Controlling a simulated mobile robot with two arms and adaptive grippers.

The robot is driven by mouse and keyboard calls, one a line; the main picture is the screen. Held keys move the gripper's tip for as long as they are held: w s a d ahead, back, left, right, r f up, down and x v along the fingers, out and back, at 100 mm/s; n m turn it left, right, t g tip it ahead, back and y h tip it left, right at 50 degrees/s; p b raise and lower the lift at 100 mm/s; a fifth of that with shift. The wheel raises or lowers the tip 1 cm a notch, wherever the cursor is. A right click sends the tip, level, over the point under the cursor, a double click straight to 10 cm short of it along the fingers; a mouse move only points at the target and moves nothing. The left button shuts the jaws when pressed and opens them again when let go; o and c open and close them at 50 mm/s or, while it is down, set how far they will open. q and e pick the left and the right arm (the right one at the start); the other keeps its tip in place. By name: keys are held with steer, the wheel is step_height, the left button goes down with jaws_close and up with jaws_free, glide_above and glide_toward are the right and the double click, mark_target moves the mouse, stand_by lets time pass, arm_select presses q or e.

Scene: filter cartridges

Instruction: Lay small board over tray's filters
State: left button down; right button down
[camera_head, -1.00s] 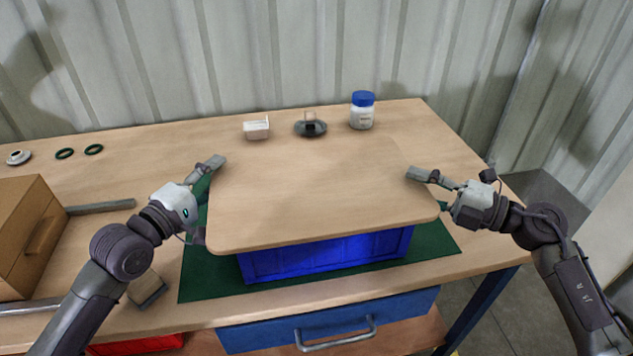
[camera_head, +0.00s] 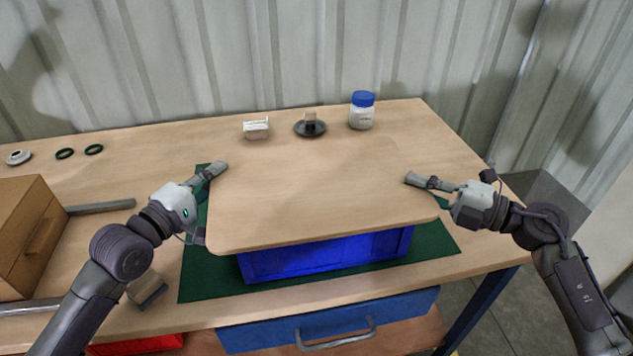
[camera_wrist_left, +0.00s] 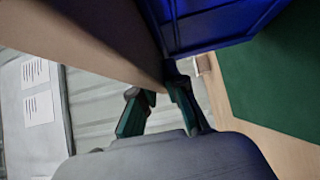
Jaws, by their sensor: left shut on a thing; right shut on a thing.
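The small board (camera_head: 320,200) is a light wooden sheet with rounded corners, lying about level over the blue tray (camera_head: 330,256). It covers the tray's top, so the filters are hidden. My left gripper (camera_head: 212,172) is shut on the board's left edge. My right gripper (camera_head: 420,180) is shut on its right edge. In the left wrist view the left gripper's fingers (camera_wrist_left: 158,100) are at the edge of the board (camera_wrist_left: 85,35), with the tray wall (camera_wrist_left: 205,22) close by. I cannot tell whether the board rests on the rim.
A green mat (camera_head: 215,284) lies under the tray. A white box (camera_head: 256,129), a grey disc-based part (camera_head: 310,127) and a blue-lidded jar (camera_head: 362,111) stand behind the board. A brown box (camera_head: 28,235) is at the left, with green rings (camera_head: 93,149) at the back left.

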arm_select(q)
steer(key=shift+r, duration=0.15)
arm_select(e)
steer(key=shift+r, duration=0.1)
